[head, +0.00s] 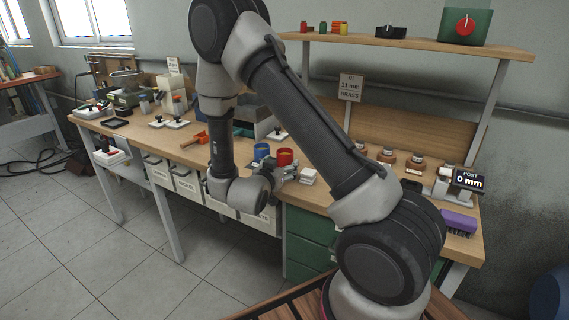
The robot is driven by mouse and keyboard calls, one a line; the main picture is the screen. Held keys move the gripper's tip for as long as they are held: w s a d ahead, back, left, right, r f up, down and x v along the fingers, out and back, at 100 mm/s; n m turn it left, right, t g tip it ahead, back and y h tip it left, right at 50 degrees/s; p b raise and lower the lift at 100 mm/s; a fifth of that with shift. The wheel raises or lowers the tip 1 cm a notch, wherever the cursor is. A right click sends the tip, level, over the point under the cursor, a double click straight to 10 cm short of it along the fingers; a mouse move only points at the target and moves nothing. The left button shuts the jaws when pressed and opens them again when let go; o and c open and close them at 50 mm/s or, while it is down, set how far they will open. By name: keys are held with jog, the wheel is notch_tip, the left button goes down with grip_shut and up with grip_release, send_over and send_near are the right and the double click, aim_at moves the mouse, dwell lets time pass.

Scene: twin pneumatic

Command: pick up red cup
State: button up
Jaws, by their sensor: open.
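The red cup (285,156) stands on the wooden workbench (325,198), near the middle of its front part. A blue cup (261,152) stands just left of it. My gripper (288,173) is low over the bench's front edge, close in front of the red cup, with its fingers pointing right. It is open and appears empty. It overlaps the lower part of the red cup in this view, so I cannot tell whether it touches the cup.
White blocks (308,176) lie right of my gripper. An orange-red tool (196,139) lies to the left. Several brown-based items (387,156), a post display (468,181) and a purple brush-like block (458,222) stand right.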

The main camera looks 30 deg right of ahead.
jog(key=shift+x, duration=1.15)
jog(key=c, duration=1.1)
jog(key=shift+c, duration=0.2)
